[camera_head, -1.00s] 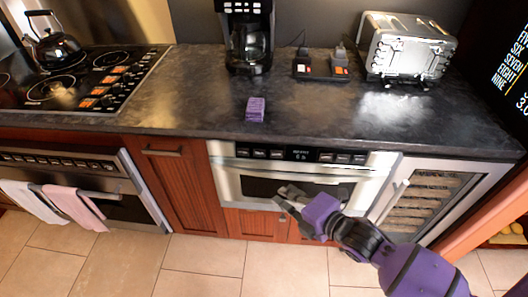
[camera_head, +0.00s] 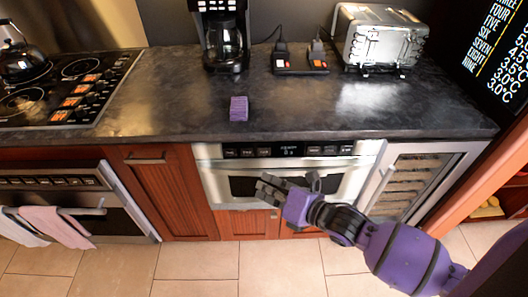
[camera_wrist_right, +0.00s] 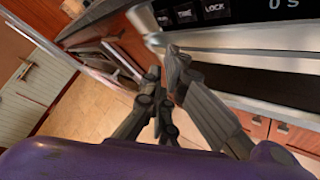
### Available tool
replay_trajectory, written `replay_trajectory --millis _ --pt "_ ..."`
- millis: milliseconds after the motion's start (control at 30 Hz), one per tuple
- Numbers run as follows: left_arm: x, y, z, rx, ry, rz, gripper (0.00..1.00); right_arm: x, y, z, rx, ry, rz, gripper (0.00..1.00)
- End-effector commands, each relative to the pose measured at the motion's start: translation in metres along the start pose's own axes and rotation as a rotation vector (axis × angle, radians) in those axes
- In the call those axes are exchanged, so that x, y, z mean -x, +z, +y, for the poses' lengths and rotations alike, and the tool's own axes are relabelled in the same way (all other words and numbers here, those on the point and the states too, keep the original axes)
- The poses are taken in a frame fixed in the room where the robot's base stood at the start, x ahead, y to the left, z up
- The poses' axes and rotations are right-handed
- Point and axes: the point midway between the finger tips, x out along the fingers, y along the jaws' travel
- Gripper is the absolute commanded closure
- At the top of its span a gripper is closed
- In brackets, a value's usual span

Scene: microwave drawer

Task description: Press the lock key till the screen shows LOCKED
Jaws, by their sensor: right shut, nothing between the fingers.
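The microwave drawer (camera_head: 215,178) is a steel front under the counter, with a black key strip along its top. The lock key (camera_wrist_right: 214,9) is labelled LOCK, right of the TIME key, at the top of the right wrist view. The screen (camera_head: 289,151) is lit mid-strip; in the right wrist view it (camera_wrist_right: 284,4) reads what looks like "0 S", partly cut off. My right gripper (camera_head: 264,187) is shut and empty, in front of the drawer and below the strip. Its fingers (camera_wrist_right: 168,75) appear below the lock key, apart from it. My left gripper is not in view.
A purple block (camera_head: 239,108) sits on the dark counter (camera_head: 160,110) above the drawer. A coffee maker (camera_head: 224,40), two small dark devices and a toaster (camera_head: 378,38) stand behind. An oven with towels (camera_head: 70,228) is left; a glass-front cooler (camera_head: 403,180) is right.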

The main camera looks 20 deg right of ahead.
Motion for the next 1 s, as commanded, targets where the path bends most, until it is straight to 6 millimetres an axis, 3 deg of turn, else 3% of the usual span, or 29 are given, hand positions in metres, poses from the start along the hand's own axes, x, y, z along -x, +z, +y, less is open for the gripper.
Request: replay_trajectory --millis 300,600,1000 --pt "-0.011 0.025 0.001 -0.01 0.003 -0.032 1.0 -0.028 0.014 -0.024 0.0 -0.003 0.005 1.0" --pt "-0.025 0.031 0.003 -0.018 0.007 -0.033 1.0 -0.053 0.035 -0.041 0.001 -0.002 0.003 1.0" --pt "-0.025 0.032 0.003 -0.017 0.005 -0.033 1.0 -0.059 0.043 -0.043 -0.001 0.0 0.0 1.0"
